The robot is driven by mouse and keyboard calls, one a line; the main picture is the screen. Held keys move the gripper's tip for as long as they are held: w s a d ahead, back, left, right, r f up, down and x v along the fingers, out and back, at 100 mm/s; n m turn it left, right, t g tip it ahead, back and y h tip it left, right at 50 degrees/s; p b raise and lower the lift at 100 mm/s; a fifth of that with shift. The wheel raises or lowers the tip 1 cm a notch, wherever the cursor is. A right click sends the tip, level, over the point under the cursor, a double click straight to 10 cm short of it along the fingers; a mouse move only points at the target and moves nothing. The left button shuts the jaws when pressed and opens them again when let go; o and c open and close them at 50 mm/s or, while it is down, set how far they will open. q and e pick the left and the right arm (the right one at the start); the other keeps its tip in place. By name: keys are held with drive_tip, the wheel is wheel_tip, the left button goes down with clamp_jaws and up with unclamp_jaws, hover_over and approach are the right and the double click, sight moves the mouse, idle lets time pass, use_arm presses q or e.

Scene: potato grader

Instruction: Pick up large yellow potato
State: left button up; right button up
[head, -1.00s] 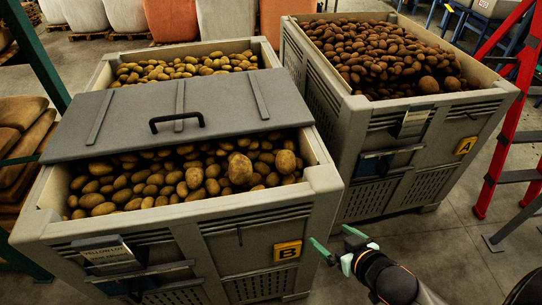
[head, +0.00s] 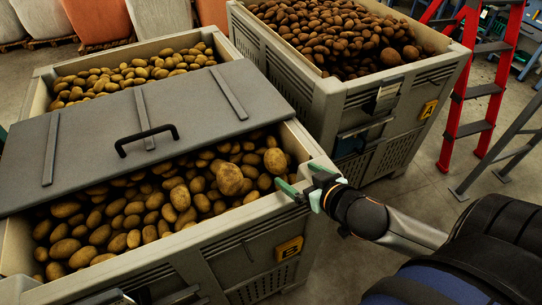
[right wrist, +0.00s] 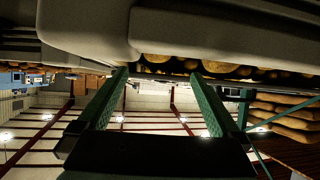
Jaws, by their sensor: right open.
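Yellow potatoes fill crate B (head: 222,252), partly covered by a grey lid (head: 95,150) with a black handle. A large yellow potato (head: 230,179) lies on top of the heap near the crate's right side, with another big one (head: 276,161) beside it. My right gripper (head: 300,180) is open and empty at the right rim of crate B, to the right of the large potato and apart from it. In the right wrist view its green fingers (right wrist: 160,95) are spread, with the crate rim and some potatoes above them. My left gripper is not in view.
Crate A (head: 400,118), full of brown potatoes, stands behind to the right. A red ladder (head: 472,95) stands at the far right. The crate B rim (head: 310,148) lies close to my right gripper. Bulk bags (head: 95,20) stand at the back left.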

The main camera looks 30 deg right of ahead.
sight(281, 164)
drive_tip(key=x, duration=1.1)
drive_tip(key=shift+w+d+f, duration=0.15)
drive_tip(key=shift+w+d, duration=0.1)
drive_tip(key=c, duration=1.5)
